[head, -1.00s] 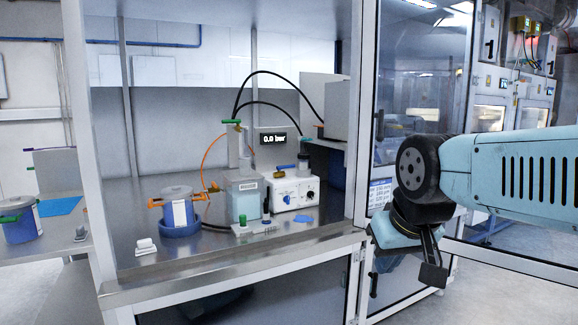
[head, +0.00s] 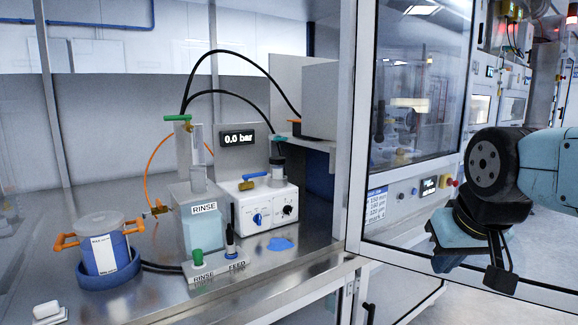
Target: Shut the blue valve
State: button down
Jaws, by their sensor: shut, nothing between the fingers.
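The blue valve (head: 254,176) has a blue lever handle and a brass-coloured body. It sits at the top of a white control box (head: 265,205) inside the bench enclosure. Its handle lies about level; I cannot tell from this view whether it is open or shut. My gripper (head: 502,279) hangs at the lower right, pointing down, outside the enclosure and well to the right of the valve. It is shut and empty.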

aim_at(247, 177)
jog(key=u, duration=0.15)
jog(key=i, duration=1.3)
jog(key=u, duration=0.6)
jog(key=k, duration=0.85)
jog(key=u, duration=0.15)
jog(key=i, duration=0.9)
jog(key=z, duration=0.1)
